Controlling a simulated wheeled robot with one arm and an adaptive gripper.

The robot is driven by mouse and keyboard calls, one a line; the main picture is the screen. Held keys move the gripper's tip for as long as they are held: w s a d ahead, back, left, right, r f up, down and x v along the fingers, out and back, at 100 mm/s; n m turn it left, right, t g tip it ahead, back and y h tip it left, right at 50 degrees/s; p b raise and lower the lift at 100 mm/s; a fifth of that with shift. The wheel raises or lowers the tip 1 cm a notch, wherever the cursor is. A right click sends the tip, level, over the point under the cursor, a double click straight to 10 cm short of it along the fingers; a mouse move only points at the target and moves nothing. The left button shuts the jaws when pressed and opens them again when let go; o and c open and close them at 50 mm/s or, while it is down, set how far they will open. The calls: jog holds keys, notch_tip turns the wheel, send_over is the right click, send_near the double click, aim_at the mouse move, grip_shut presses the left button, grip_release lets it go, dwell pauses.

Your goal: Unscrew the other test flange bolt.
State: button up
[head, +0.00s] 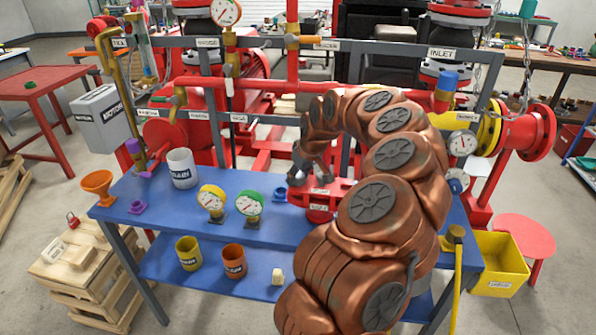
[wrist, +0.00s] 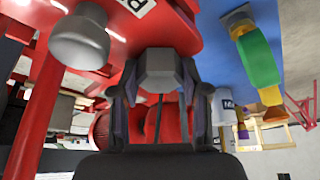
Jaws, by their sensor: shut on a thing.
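The red test flange (head: 322,208) stands on the blue bench and also fills the top of the wrist view (wrist: 190,22). My gripper (head: 312,168) is at its top, below my bent arm. In the wrist view my gripper (wrist: 158,78) has one finger on each side of a grey hex bolt head (wrist: 160,66) and is shut on it. A second grey bolt (wrist: 78,40) with a rounded head is to the left, apart from the fingers. I cannot tell whether the gripped bolt is still in its hole.
The blue bench (head: 160,225) carries a white mug (head: 182,168), a yellow gauge (head: 212,200) and a green gauge (head: 249,204). A grey frame and red pipes (head: 292,65) stand close behind. A yellow bin (head: 500,265) is on the floor at right.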

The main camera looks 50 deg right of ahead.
jog(key=shift+r+n+y+p, duration=0.1)
jog(key=shift+n+y+p, duration=0.3)
jog(key=shift+n+p, duration=0.7)
jog(key=n, duration=0.1)
jog(key=n+y, duration=0.1)
jog(key=n, duration=0.1)
jog(key=shift+f, duration=0.25)
jog(key=n+g+y+b, duration=0.1)
jog(key=n+b, duration=0.1)
jog(key=n, duration=0.1)
jog(key=shift+f, duration=0.1)
jog(key=shift+r+n+g+y+b, duration=0.1)
jog(key=shift+n+g+y+b, duration=0.2)
jog(key=shift+n, duration=0.6)
jog(key=shift+r+n+g+y+b, duration=0.15)
jog(key=shift+n+b, duration=0.25)
jog(key=shift+n, duration=0.5)
jog(key=o, duration=1.3)
jog(key=shift+c, duration=0.2)
jog(key=v, duration=1.1)
jog(key=shift+s+d+r, duration=0.2)
jog(key=shift+d+r, duration=0.05)
jog(key=shift+r, duration=0.1)
